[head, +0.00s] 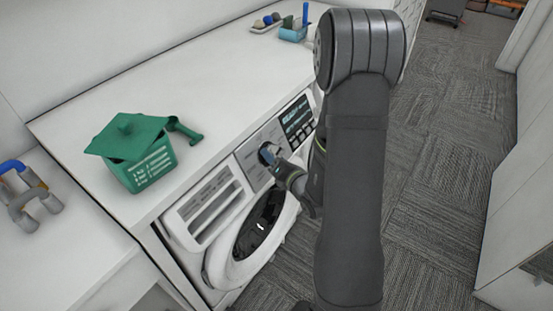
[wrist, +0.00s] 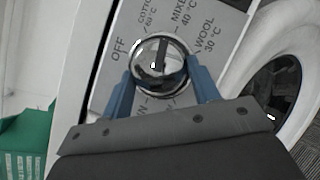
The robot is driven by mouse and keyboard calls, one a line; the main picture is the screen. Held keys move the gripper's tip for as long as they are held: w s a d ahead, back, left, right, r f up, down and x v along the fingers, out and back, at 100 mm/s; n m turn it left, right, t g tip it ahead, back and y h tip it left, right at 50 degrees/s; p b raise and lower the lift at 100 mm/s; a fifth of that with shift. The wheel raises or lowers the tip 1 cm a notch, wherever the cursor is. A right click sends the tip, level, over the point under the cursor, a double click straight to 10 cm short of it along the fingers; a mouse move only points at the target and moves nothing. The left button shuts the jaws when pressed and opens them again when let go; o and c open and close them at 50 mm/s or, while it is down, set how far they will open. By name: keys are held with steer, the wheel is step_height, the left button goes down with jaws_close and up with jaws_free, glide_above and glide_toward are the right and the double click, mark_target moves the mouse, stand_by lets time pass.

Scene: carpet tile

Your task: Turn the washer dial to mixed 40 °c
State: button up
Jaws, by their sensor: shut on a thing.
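The washer dial (wrist: 158,62) is a round, shiny knob on the control panel; it also shows in the head view (head: 265,148). My gripper (wrist: 160,68) has its two blue fingers on either side of the knob, shut on it. In the head view, my gripper (head: 271,156) reaches the panel from the right. The dark bar on the knob points up in the wrist view, between the cotton 60 °C label (wrist: 149,13) and the mixed 40 °C label (wrist: 184,17). OFF is at the left and wool 30 °C at the right. The lower labels are partly hidden by my gripper.
The white washer door (head: 216,267) with dark glass is below the panel. A detergent drawer (head: 205,207) is left of the dial and a display (head: 296,117) right. A green lidded box (head: 147,170) stands on the worktop (head: 190,75). Carpet is open at the right.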

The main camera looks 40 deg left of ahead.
steer(key=shift+s+m+h, duration=0.1)
steer(key=shift+m+h, duration=0.3)
steer(key=shift+m, duration=0.3)
steer(key=shift+r+m, duration=0.1)
steer(key=shift+m, duration=0.2)
steer(key=o, duration=1)
steer(key=v, duration=1.7)
steer(key=shift+s+r, duration=0.15)
steer(key=shift+s, duration=0.05)
steer(key=x, duration=1.7)
steer(key=shift+w, duration=0.2)
